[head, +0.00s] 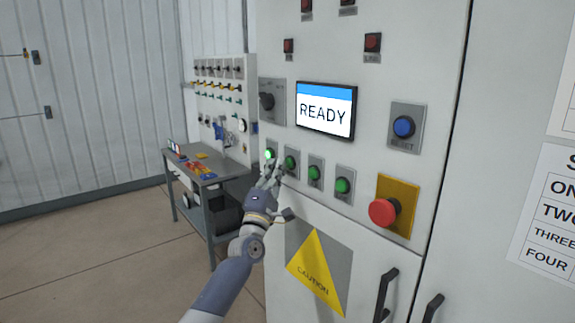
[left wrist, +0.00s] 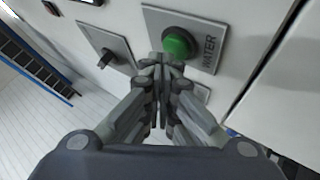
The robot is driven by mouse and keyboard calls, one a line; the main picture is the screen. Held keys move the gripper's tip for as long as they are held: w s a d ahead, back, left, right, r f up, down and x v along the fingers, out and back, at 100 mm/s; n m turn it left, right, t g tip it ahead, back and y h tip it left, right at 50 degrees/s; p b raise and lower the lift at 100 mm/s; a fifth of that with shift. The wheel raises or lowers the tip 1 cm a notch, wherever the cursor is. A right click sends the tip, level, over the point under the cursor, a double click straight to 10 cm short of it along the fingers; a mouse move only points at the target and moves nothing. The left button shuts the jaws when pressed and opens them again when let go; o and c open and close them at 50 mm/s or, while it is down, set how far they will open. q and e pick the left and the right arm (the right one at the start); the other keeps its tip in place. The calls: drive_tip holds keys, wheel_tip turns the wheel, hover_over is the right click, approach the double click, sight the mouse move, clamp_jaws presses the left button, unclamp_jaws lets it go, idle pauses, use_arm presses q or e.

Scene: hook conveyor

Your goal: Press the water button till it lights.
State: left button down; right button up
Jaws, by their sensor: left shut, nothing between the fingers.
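The water button (left wrist: 179,43) is a green dome on a grey plate marked WATER in the left wrist view. It looks plain green there, without a glow. In the head view it seems to be the second green button from the left (head: 290,162), though its label is too small to read. My left gripper (head: 268,173) is shut and empty in front of the left end of the button row. Its fingertips (left wrist: 163,62) show just beside the water button in the wrist view; I cannot tell whether they touch. My right gripper is out of view.
The leftmost button (head: 269,154) glows bright green. Two more green buttons (head: 315,173) sit to the right, then a red mushroom button (head: 383,211). A dark rotary knob (head: 267,101) sits above. The screen (head: 326,109) reads READY. A small workbench (head: 205,167) stands left.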

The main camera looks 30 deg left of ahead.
use_arm(q)
drive_tip(key=shift+w+d+b, duration=0.15)
drive_tip(key=shift+w+b, duration=0.15)
drive_tip(key=shift+w, duration=0.1)
idle(0.3)
drive_tip(key=shift+s, duration=0.15)
drive_tip(key=shift+s+a+p, duration=0.25)
drive_tip(key=shift+s+p, duration=0.1)
drive_tip(key=shift+s, duration=0.3)
drive_tip(key=s, duration=0.1)
drive_tip(key=s+a+p, duration=0.1)
drive_tip(key=s, duration=0.1)
drive_tip(key=s+a, duration=0.1)
drive_tip(key=shift+s, duration=0.3)
drive_tip(key=shift+f, duration=0.1)
idle(0.8)
